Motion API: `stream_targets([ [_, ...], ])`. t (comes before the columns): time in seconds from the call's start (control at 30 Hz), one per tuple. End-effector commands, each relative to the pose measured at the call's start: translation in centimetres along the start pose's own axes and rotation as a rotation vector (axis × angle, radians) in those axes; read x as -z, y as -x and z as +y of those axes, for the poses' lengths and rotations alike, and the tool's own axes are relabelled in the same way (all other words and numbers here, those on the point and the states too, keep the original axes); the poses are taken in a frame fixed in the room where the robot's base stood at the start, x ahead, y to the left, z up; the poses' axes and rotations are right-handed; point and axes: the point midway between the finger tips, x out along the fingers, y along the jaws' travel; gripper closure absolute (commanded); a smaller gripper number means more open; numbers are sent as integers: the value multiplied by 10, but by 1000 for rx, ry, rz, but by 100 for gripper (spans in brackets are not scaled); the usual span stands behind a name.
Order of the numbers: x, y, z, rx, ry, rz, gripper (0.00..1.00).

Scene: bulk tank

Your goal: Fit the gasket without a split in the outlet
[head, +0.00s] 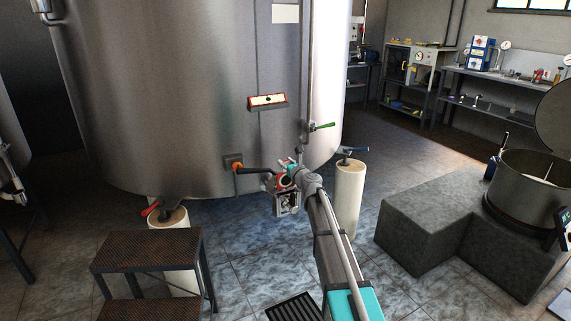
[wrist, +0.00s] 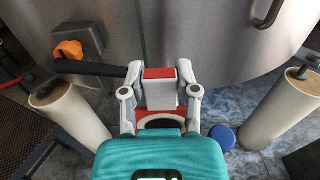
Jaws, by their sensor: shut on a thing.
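My gripper (head: 285,180) is at the lower front of the large steel tank (head: 180,90). In the wrist view its jointed fingers (wrist: 160,85) are closed in front of the tank wall. The orange fitting also shows in the head view (head: 235,164). I cannot make out the outlet's opening; my gripper covers that area.
Cream posts (head: 349,197) stand under the tank on both sides of my gripper. A metal step (head: 148,250) is at left, a stone block (head: 425,240) at right. A blue disc (wrist: 222,136) is low at right. A red-edged holder (head: 268,101) is on the tank.

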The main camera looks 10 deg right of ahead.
Motion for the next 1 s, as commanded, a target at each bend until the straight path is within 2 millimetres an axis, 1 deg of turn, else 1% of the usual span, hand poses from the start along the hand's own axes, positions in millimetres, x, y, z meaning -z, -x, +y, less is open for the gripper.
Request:
stream_targets([
  [1.0, 17, 0, 0, 0, 0, 0, 100],
])
